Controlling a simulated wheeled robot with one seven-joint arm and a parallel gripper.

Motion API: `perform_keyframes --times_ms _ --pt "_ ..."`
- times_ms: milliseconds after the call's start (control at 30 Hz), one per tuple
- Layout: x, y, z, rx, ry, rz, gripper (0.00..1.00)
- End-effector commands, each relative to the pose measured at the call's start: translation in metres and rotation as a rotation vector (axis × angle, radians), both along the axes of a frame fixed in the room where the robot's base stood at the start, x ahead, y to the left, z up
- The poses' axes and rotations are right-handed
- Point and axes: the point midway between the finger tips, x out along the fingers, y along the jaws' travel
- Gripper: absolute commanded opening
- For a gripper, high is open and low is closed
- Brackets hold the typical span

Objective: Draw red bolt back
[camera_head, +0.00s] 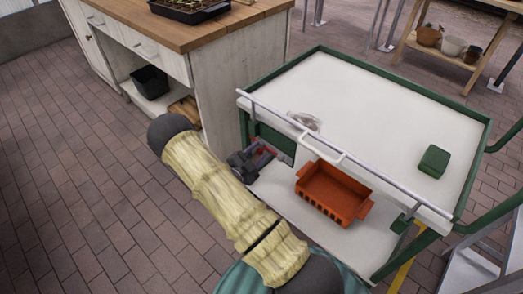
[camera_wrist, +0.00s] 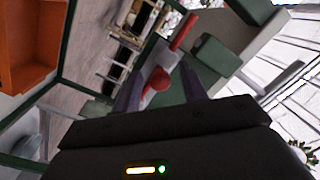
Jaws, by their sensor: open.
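The red bolt shows in the wrist view as a rounded red knob (camera_wrist: 157,79) and a red rod (camera_wrist: 184,32) on a pale grey mount. The mount sits beside a dark green block (camera_wrist: 215,54). My gripper (camera_wrist: 160,88) is open, with one finger on each side of the knob in the picture. I cannot tell whether either finger touches it. In the head view my gripper (camera_head: 256,160) is at the left end of the green-framed cart (camera_head: 390,88), by a green panel (camera_head: 273,143). Small red parts show there, and my gripper partly hides the bolt.
An orange bin (camera_head: 334,192) stands on the cart's lower shelf, right of my gripper. A metal rail (camera_head: 345,153) runs along the cart's near top edge. A wooden-topped cabinet (camera_head: 195,28) stands close behind on the left. The brick floor at left is clear.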

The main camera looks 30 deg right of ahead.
Motion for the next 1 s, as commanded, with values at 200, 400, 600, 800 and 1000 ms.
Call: perform_keyframes --times_ms 200,400,600,800,1000 --pt "0.010 -0.021 0.000 0.000 -0.001 0.000 0.43" --pt "0.011 -0.023 0.000 0.000 -0.001 0.000 0.43" --pt "0.011 -0.022 0.000 0.000 0.000 0.000 0.23" --pt "0.010 -0.022 0.000 0.001 0.002 0.000 0.00" --pt "0.009 -0.021 -0.001 0.000 0.005 0.002 0.00"
